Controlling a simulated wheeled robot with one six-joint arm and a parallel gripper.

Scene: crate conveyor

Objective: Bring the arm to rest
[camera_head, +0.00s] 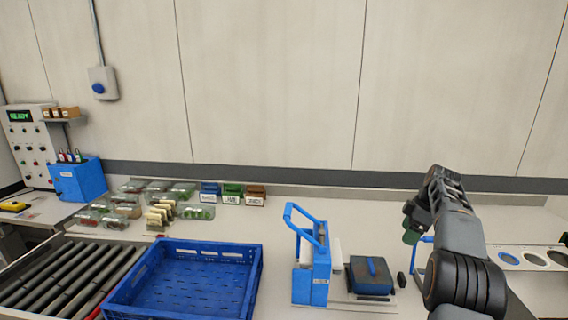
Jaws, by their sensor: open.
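My arm rises at the right of the head view, bent at its top. My gripper (410,234) hangs from the bend, pointing down, above the right part of the counter. Its fingers are small and dark here. It is open, and I see nothing held in it. The arm is clear of the blue-handled press (312,262) to its left.
An empty blue crate (252,285) stands beside the roller conveyor (55,275) at left. Several clear packs (128,210) and three labelled bins (232,194) lie behind. A blue block (370,273) sits right of the press; a plate with holes (533,257) is at far right.

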